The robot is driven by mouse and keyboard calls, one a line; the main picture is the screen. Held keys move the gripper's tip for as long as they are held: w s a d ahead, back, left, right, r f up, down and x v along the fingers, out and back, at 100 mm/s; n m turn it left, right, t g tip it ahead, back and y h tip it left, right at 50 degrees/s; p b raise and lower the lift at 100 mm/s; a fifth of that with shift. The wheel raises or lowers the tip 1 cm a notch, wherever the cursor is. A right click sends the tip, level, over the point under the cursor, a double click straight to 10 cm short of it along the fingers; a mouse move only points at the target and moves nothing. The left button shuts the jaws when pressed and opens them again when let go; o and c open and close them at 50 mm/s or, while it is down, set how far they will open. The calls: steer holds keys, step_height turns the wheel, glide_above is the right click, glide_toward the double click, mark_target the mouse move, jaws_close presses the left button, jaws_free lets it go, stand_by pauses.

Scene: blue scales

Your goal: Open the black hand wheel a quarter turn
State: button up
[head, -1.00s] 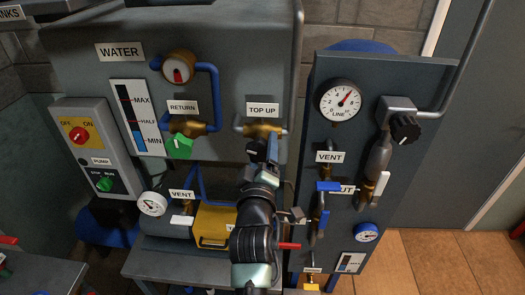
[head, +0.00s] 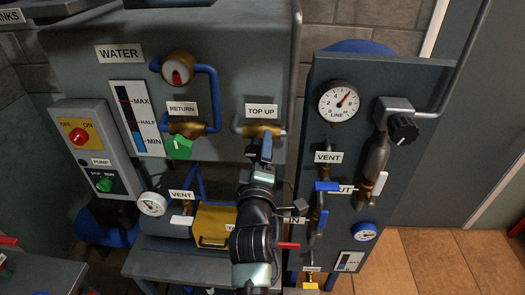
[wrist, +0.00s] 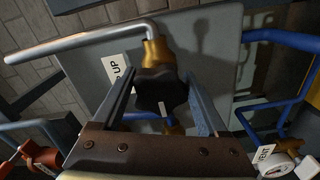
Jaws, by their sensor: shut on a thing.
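The black hand wheel (wrist: 160,94) sits on the brass TOP UP valve (wrist: 156,50) in the wrist view. My gripper (wrist: 162,78) has one finger on each side of the wheel and is shut on it. In the head view my gripper (head: 263,150) reaches up to the valve just below the TOP UP label (head: 261,111) and hides the wheel. A white mark shows on the wheel's lower edge in the wrist view.
Another black hand wheel (head: 404,129) is on the right panel, beside the LINE gauge (head: 338,101). A green hand wheel (head: 179,147) is under the RETURN label. Blue-handled levers (head: 319,218) and a yellow box (head: 214,225) are close to my arm.

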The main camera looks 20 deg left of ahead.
steer(key=o, duration=1.3)
steer(key=b+v, duration=0.4)
steer(key=v, duration=0.9)
